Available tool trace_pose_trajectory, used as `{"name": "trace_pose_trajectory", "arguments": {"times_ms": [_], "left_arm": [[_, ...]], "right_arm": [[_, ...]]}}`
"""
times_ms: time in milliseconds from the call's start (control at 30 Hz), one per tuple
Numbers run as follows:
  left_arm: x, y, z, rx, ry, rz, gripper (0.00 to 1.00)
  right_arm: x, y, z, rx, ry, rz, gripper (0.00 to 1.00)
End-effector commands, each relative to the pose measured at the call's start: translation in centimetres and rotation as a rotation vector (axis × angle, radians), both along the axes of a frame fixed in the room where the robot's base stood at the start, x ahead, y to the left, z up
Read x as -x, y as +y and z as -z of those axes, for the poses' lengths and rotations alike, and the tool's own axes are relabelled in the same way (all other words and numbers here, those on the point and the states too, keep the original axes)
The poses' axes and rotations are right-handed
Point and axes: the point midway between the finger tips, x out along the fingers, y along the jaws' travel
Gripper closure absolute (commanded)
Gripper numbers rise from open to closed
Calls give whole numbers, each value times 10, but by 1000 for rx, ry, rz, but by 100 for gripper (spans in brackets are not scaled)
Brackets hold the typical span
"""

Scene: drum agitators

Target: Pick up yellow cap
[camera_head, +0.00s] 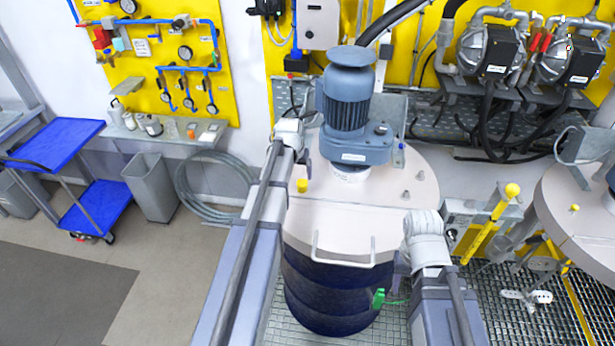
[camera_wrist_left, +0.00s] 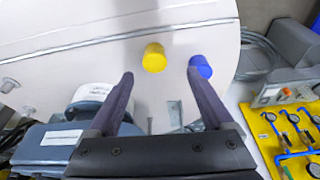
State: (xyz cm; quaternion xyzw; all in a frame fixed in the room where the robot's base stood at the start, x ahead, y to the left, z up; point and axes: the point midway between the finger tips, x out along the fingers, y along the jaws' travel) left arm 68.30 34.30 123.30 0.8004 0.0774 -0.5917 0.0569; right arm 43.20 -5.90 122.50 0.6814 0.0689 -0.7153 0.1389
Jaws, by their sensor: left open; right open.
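The yellow cap (camera_head: 302,185) sits on the pale lid of the dark blue drum, near the lid's left edge. In the left wrist view the yellow cap (camera_wrist_left: 154,58) appears just beyond the space between my open fingers, not gripped. My left gripper (camera_wrist_left: 161,75) is open and empty above the lid; in the head view it (camera_head: 308,163) is partly hidden by its own wrist. A blue cap (camera_wrist_left: 201,67) shows beside the right fingertip in the wrist view. My right gripper (camera_head: 400,270) is low beside the drum's right side, open and mostly hidden behind its wrist.
A grey-blue motor (camera_head: 348,95) stands on the lid (camera_head: 345,215) close to my left gripper. A white handle (camera_head: 343,255) crosses the lid's front. A second drum lid (camera_head: 585,210) is at the right. A blue cart (camera_head: 60,143) and grey bin (camera_head: 150,187) stand at the left.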

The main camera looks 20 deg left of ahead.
Motion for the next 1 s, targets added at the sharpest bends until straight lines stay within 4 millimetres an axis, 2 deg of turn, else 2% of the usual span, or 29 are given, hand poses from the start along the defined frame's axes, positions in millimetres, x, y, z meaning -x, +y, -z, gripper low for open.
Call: {"name": "trace_pose_trajectory", "arguments": {"times_ms": [267, 533, 833, 1000], "left_arm": [[-1, 1, 3, 0, 0, 0, 15], [-7, 1, 25, 0, 0, 0, 15], [-9, 0, 30, 0, 0, 0, 15], [-13, -2, 47, 0, 0, 0, 15]], "right_arm": [[0, 0, 3, 0, 0, -1, 50], [0, 0, 25, 0, 0, -14, 50], [0, 0, 30, 1, 0, -18, 50], [0, -1, 47, 2, 1, -25, 50]]}}
